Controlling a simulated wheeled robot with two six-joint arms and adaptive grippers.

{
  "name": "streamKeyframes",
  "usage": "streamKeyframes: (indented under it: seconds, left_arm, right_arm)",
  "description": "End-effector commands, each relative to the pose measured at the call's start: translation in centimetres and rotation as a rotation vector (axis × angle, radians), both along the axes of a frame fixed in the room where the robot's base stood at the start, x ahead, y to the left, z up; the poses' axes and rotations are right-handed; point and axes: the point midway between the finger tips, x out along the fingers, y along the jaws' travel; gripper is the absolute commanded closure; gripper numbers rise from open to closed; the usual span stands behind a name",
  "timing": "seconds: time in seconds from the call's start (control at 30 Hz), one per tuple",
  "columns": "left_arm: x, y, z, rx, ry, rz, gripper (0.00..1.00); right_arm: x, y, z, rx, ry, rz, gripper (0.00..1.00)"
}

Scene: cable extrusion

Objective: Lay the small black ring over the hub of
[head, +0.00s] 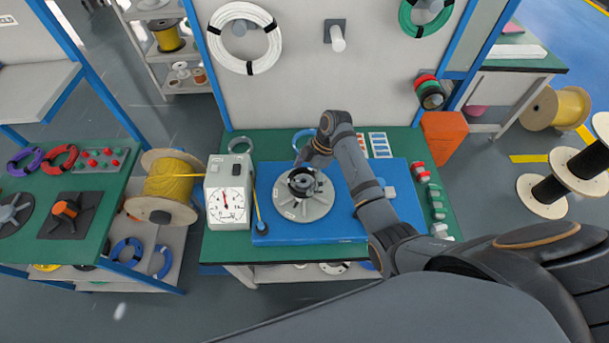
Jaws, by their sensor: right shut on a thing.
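A light grey round disc (316,209) with a raised hub lies on the blue mat on the middle bench. The small black ring (291,186) shows at the disc's middle, around or just above the hub; I cannot tell whether it rests there. My right gripper (302,166) reaches in from the right and is shut on the black ring at its far side. The fingertips are small and partly hidden by the gripper body. My left gripper is not in view.
A grey gauge box (221,205) with a dial stands left of the blue mat (340,228), a thin yellow rod beside it. Red and green parts (420,172) line the bench's right side. A grey panel (300,85) with hanging cable coils rises behind. The mat's front is clear.

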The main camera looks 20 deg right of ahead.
Motion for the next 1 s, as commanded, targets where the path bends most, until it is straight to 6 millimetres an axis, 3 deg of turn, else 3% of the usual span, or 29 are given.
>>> streamKeyframes:
  seconds: [0.63,1.0]
  left_arm:
    - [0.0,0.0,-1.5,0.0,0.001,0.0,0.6]
    - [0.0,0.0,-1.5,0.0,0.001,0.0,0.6]
  right_arm:
    - [0.0,0.0,-2.7,0.0,0.0,0.001,0.37]
    - [0.0,0.0,-2.8,0.0,0.0,0.001,0.37]
